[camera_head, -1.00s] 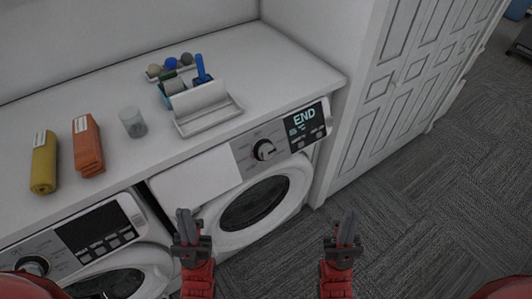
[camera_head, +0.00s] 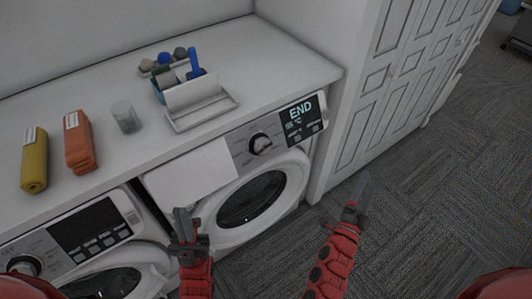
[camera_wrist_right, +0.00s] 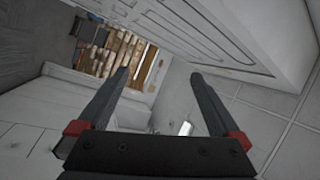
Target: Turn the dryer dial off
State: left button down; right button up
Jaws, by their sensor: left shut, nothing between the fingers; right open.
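The dryer dial (camera_head: 260,144) is a round dark-rimmed knob with a light face on the front panel of the right-hand machine, the dryer (camera_head: 230,222). A lit display (camera_head: 300,118) beside the dial reads "END". My left gripper (camera_head: 181,222) is shut and empty, in front of the dryer's lower left side and apart from it. My right gripper (camera_head: 360,192) is in front of the white cabinet wall, right of and below the dial, touching nothing. In the right wrist view its two fingers (camera_wrist_right: 158,88) are spread with nothing between them.
A second machine (camera_head: 95,240) with its own dial (camera_head: 25,266) stands at the left. The white counter (camera_head: 215,55) above holds rolled yellow (camera_head: 34,160) and orange (camera_head: 79,142) cloths, a glass (camera_head: 125,117) and a caddy (camera_head: 195,95). A white panelled door (camera_head: 405,70) is at right.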

notch_tip(320, 180, down, 9)
jog(key=w+m+g+y, duration=0.2)
jog(key=m+g+y, duration=0.1)
jog(key=m+y, duration=0.1)
jog(key=m+y+b, duration=0.3)
jog(key=m+y, duration=0.5)
jog(key=y, duration=0.9)
send_near(265, 151)
jog(key=p+x, duration=0.3)
jog(key=x, duration=0.6)
jog(key=shift+w+a, duration=0.15)
jog(key=shift+w, duration=0.15)
jog(key=c, duration=1.3)
